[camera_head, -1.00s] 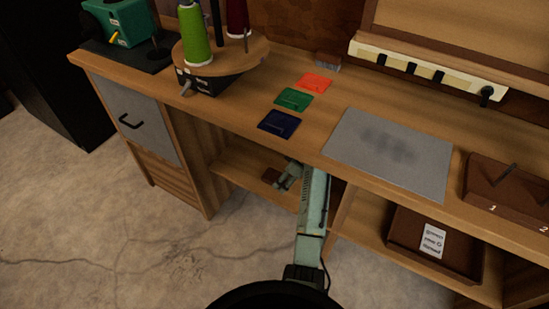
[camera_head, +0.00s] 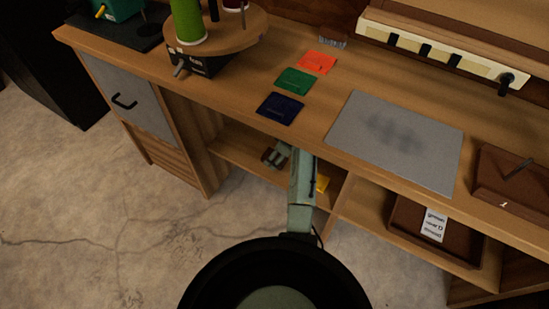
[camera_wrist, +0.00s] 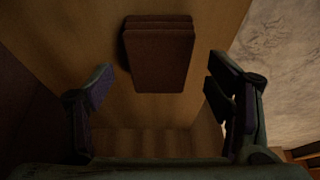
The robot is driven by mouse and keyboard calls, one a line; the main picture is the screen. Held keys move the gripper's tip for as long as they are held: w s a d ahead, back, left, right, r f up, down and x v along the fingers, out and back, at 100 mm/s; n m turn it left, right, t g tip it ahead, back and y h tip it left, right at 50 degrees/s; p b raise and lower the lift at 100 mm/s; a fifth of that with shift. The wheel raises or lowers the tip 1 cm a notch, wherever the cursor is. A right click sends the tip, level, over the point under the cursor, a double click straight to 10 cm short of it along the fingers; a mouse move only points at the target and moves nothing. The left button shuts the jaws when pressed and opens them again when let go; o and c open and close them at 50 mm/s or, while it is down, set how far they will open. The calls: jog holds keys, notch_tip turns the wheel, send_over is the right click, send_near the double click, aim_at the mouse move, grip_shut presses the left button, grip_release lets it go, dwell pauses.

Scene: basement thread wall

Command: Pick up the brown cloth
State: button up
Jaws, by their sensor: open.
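The brown cloth (camera_wrist: 158,58) is a folded, layered stack lying on the wooden lower shelf. In the wrist view it is at upper centre, ahead of the fingers and centred between them. My gripper (camera_wrist: 158,88) is open and empty, with one finger on each side of the picture. In the head view my gripper (camera_head: 276,155) reaches into the lower shelf under the bench top. There a small part of the brown cloth (camera_head: 267,157) shows at its left edge; the rest is hidden by the gripper. Contact between them cannot be told.
The bench top (camera_head: 235,100) overhangs the shelf. Red, green and blue cloths and a grey mat (camera_head: 395,140) lie on top.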

jog(key=shift+x, duration=1.05)
jog(key=c, duration=1.1)
jog(key=shift+r, duration=0.15)
jog(key=shift+c, duration=0.2)
jog(key=shift+w+r, duration=0.1)
jog(key=shift+r, duration=0.5)
notch_tip(320, 180, up, 2)
jog(key=shift+r, duration=0.2)
jog(key=s+r, duration=0.1)
jog(key=s, duration=1.5)
jog(key=shift+b, duration=0.3)
jog(key=shift+r, duration=0.1)
